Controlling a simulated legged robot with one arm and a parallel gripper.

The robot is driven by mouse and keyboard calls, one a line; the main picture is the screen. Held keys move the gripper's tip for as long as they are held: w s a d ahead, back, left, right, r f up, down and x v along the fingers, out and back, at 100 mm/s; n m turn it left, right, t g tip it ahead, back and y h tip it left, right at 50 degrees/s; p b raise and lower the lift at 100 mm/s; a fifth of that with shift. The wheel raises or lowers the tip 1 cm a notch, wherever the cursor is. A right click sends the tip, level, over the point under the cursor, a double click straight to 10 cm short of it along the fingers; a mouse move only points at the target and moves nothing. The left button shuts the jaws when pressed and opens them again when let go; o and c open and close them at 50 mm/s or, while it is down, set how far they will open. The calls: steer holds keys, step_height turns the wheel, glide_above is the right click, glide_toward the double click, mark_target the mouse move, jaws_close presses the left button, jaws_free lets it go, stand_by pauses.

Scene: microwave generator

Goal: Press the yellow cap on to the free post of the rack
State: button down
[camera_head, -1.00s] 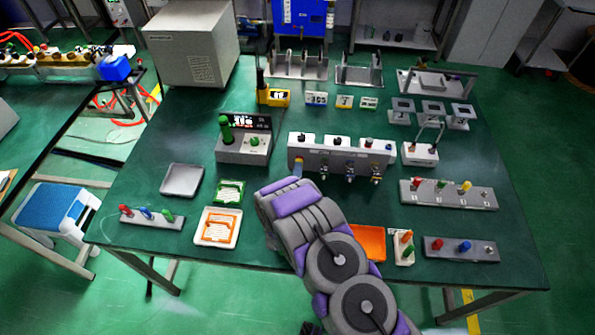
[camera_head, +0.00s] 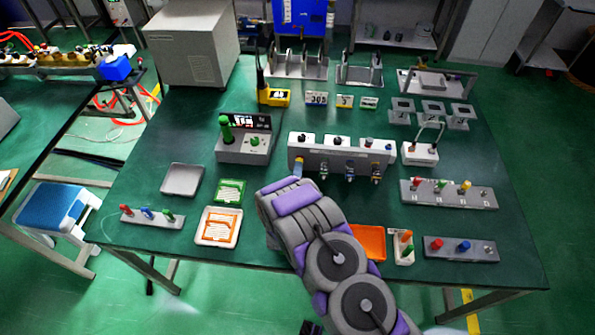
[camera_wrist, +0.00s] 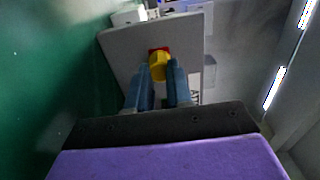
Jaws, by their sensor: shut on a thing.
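My gripper (camera_wrist: 158,82) is shut on the yellow cap (camera_wrist: 159,66), which sits between its two blue-grey fingertips. A red part shows right behind the cap, against a grey panel face; I cannot tell whether cap and red part touch. In the head view my arm reaches to the left front of a long grey box (camera_head: 340,158), and the fingertips are mostly hidden. One grey rack (camera_head: 432,249) at the front right carries a red and a blue cap, with a bare metal post (camera_head: 488,249) at its right end.
Another grey rack (camera_head: 440,200) behind it carries red, green and yellow pieces. Coloured connectors hang on the grey box's front. An orange tray (camera_head: 369,241) and a white block (camera_head: 404,250) with coloured pegs stand right of my arm. A green-knobbed box (camera_head: 240,150) stands left.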

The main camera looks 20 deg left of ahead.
steer(key=shift+w, duration=0.3)
steer(key=c, duration=0.9)
jaws_free()
steer(key=shift+c, duration=0.2)
steer(key=shift+a, duration=0.1)
